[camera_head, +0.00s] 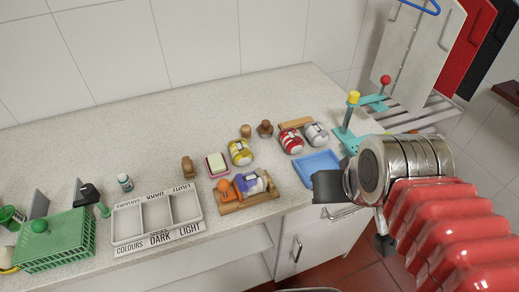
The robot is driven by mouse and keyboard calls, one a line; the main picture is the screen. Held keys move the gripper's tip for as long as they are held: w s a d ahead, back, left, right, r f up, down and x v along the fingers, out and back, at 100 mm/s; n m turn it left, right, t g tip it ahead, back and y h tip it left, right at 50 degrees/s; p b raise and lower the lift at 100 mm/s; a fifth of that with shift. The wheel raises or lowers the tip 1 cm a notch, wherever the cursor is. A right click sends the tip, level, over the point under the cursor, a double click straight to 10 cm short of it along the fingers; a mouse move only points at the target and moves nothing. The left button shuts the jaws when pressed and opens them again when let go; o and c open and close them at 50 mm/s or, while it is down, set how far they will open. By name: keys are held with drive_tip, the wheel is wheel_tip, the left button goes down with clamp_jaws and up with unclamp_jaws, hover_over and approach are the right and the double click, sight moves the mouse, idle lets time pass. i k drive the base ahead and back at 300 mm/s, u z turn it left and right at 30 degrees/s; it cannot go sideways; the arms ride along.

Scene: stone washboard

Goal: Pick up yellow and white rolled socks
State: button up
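The yellow and white rolled socks (240,152) lie on the speckled worktop, behind the wooden tray and just right of a pink dish. My gripper (356,215) is at the right, in front of the worktop edge by the blue tray. Its two dark fingertips show well apart, with nothing seen between them. The gripper is to the right of the yellow and white socks and nearer the camera, clear of them. The silver wrist hides part of the area behind it.
Red and white socks (290,142) and grey-white socks (316,134) lie to the right. A wooden tray (232,206) holding orange and purple items is in front. Nearby are a pink dish (212,173), blue tray (302,166), teal stand (345,136), sorting tray (128,227) and green basket (55,247).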

sight(241, 155)
drive_tip(key=z, duration=0.4)
drive_tip(key=k, duration=1)
drive_tip(key=u, duration=1.55)
drive_tip(key=i, duration=1)
drive_tip(key=u, duration=0.05)
